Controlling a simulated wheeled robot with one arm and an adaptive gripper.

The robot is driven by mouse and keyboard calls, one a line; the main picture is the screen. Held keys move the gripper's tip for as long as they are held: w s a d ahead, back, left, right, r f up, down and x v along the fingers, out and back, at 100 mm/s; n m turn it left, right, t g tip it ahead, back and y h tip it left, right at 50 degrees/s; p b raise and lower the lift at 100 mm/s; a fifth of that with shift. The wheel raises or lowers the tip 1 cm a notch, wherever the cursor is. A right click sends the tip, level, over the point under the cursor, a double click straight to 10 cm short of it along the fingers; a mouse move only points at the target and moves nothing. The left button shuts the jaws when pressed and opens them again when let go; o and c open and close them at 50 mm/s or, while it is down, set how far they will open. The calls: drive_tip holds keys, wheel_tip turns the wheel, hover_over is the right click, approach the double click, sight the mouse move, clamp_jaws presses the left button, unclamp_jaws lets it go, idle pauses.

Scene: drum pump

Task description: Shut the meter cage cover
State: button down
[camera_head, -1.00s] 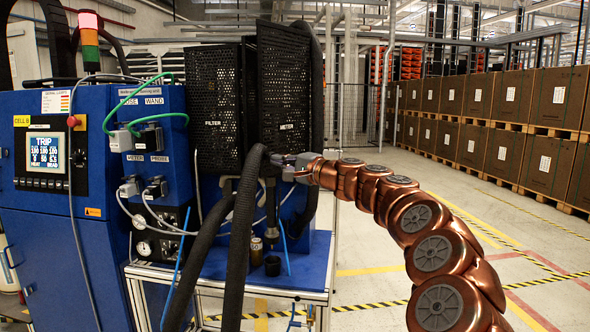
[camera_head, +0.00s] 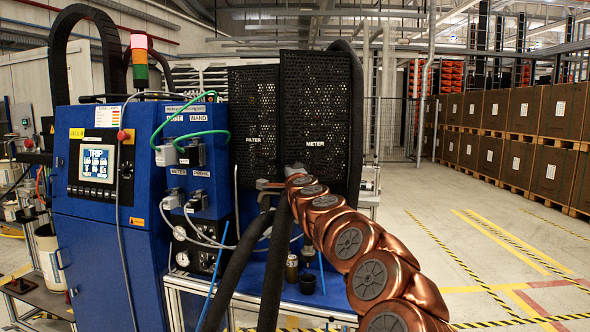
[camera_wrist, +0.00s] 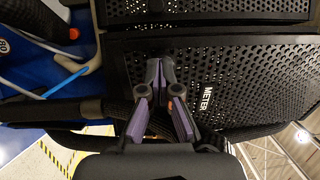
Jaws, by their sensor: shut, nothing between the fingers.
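The meter cage cover (camera_head: 315,110) is a black perforated panel marked METER, beside the FILTER panel (camera_head: 254,115) in the head view. It faces forward, roughly in line with the FILTER panel; whether it is fully seated cannot be told. The cover also fills much of the wrist view (camera_wrist: 235,82). My gripper (camera_head: 272,184) is at the cover's lower left part, partly hidden by a black hose and my arm. In the wrist view its fingers (camera_wrist: 160,75) are together and empty, over the cover's perforated face; contact is unclear.
Black hoses (camera_head: 236,262) hang in front of the blue bench. A blue cabinet (camera_head: 110,235) with a lit screen stands at left. A small dark cup (camera_head: 307,284) stands below the cage. Floor to the right is open, with boxes (camera_head: 550,173) beyond.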

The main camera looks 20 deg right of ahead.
sight(283, 168)
drive_tip(key=w+h+p, duration=0.1)
drive_tip(key=w+m+h+p, duration=0.1)
drive_tip(key=w+h+p, duration=0.1)
drive_tip(key=p, duration=0.1)
drive_tip(key=shift+w+a+r+m, duration=0.1)
drive_tip(key=shift+a+r+m, duration=0.1)
drive_tip(key=shift+r+m, duration=0.1)
drive_tip(key=w+m+h+p, duration=0.1)
drive_tip(key=p, duration=0.1)
drive_tip(key=w+m+g+h+p, duration=0.1)
drive_tip(key=w+p, duration=0.1)
drive_tip(key=p, duration=0.1)
drive_tip(key=shift+w+h, duration=0.25)
drive_tip(key=shift+h, duration=0.15)
drive_tip(key=shift+w+d+f+m+g+h+p, duration=0.1)
drive_tip(key=shift+w+m+g+h+p, duration=0.35)
drive_tip(key=shift+p, duration=0.65)
drive_tip(key=shift+w+d+f+p, duration=0.1)
drive_tip(key=shift+w+d+p, duration=0.05)
drive_tip(key=shift+w+p, duration=0.65)
drive_tip(key=shift+w+d+p, duration=0.1)
drive_tip(key=shift+w+p, duration=0.45)
drive_tip(key=shift+p, duration=0.4)
drive_tip(key=shift+d, duration=0.15)
